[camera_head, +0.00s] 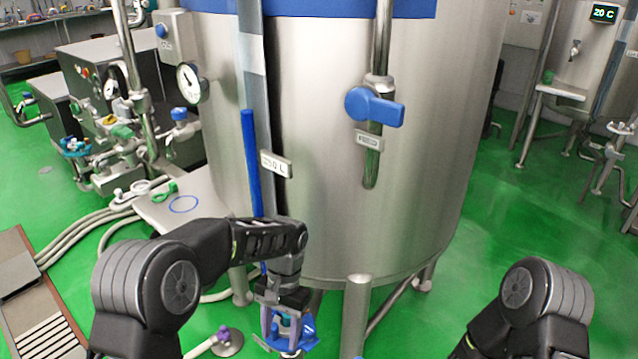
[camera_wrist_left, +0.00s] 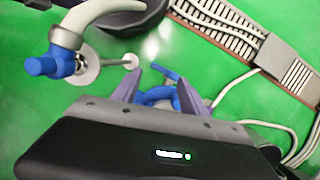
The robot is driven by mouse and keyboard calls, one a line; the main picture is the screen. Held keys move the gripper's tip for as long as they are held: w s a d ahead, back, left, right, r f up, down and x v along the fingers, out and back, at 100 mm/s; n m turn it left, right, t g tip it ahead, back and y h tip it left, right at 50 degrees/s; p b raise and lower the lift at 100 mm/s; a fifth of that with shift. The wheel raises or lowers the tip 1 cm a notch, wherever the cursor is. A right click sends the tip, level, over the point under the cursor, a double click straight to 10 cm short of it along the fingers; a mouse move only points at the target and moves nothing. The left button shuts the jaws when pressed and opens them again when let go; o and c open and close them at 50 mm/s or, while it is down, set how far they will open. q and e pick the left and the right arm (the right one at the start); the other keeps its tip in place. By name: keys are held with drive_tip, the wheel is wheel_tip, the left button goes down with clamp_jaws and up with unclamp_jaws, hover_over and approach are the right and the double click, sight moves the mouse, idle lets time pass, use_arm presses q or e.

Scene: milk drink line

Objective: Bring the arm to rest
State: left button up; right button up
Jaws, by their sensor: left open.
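My left arm reaches in from the left, and my left gripper (camera_head: 286,335) hangs low in front of the tank. Its purple fingers also show in the left wrist view (camera_wrist_left: 162,92), spread apart. A blue fitting or handle (camera_wrist_left: 163,73) shows beyond and between the fingers; I cannot tell whether they touch it. No object is visibly held. My right arm (camera_head: 530,305) shows only in part at the lower right, and its gripper is out of view.
A large steel tank (camera_head: 300,150) with a blue-handled valve (camera_head: 374,106) stands ahead. A small side shelf (camera_head: 168,212) is left of it. A hose with a blue fitting (camera_wrist_left: 60,62) is near the gripper. A floor drain (camera_head: 30,290) lies at left. Green floor is open at right.

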use_arm(q)
drive_tip(key=s+d+f+n+t+h+p, duration=0.1)
drive_tip(key=s+d+f+t+h, duration=0.15)
drive_tip(key=f, duration=0.35)
drive_tip(key=s+d+f+n+t+h, duration=0.1)
drive_tip(key=s+d+f+h, duration=0.2)
drive_tip(key=f, duration=0.4)
drive_tip(key=s+a+f+n+p, duration=0.1)
drive_tip(key=s+a+n, duration=0.1)
drive_tip(key=s, duration=0.7)
drive_tip(key=s+a+f+n+p, duration=0.1)
drive_tip(key=s+a+f+n, duration=0.1)
drive_tip(key=s, duration=0.7)
drive_tip(key=shift+a+n, duration=0.2)
drive_tip(key=shift+n, duration=0.2)
drive_tip(key=shift+o, duration=0.5)
drive_tip(key=shift+w+f, duration=0.1)
drive_tip(key=shift+a, duration=0.1)
